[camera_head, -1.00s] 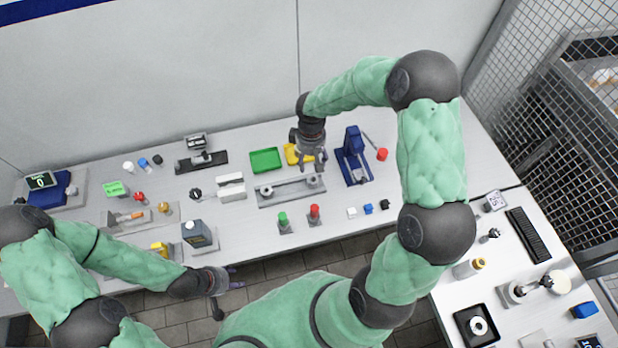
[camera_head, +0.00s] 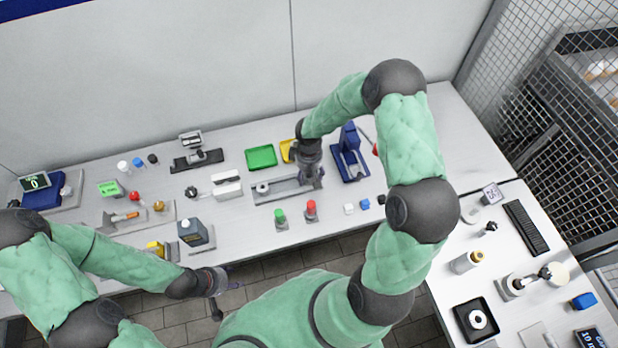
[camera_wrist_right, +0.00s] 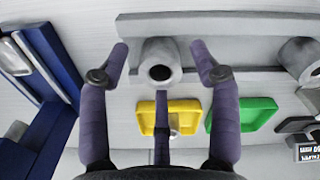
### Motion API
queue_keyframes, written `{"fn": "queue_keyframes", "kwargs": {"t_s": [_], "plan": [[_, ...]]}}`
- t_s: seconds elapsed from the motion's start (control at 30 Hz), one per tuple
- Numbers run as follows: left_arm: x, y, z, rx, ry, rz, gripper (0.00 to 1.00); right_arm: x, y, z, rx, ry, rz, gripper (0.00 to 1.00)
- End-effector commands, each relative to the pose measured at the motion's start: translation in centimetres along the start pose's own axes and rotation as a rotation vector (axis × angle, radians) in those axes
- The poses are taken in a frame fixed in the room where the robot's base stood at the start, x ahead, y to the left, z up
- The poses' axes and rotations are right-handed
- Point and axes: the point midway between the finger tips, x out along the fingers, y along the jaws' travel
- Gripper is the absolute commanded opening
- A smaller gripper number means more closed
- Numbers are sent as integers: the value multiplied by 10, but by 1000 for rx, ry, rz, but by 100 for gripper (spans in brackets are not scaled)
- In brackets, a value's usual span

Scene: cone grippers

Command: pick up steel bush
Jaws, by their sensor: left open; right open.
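A grey steel bush (camera_wrist_right: 160,62) with a dark hole in its top stands on a long grey fixture (camera_head: 285,194). In the right wrist view it lies between the fingertips of my right gripper (camera_wrist_right: 160,60), with gaps on both sides. In the head view my right gripper (camera_head: 312,182) hides it. A second round grey piece with a hole (camera_head: 262,188) sits at the fixture's left end; it also shows in the wrist view (camera_wrist_right: 300,58). My right gripper is open and empty. My left gripper (camera_head: 232,286) is open near the table's front edge, away from the fixture.
A green tray (camera_head: 261,157) and a partly hidden yellow tray (camera_head: 286,150) lie behind the fixture. A blue stand (camera_head: 349,158) is close on the right. Green (camera_head: 280,217) and red (camera_head: 311,208) buttons stand in front.

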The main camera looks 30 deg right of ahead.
Motion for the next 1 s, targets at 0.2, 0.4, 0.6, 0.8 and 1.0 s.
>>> {"fn": "queue_keyframes", "kwargs": {"t_s": [0.2,0.4,0.6,0.8,1.0], "plan": [[0,0,0,0,0,0,49,-1,0,0,1,1,0,38],[0,0,0,0,0,0,49,-1,0,0,1,0,0,1],[0,0,0,0,0,0,49,-1,0,0,1,0,0,1],[-1,0,0,0,0,0,49,-4,0,0,1,1,0,1],[-2,1,0,0,0,0,49,-22,1,0,1,2,2,1]]}}
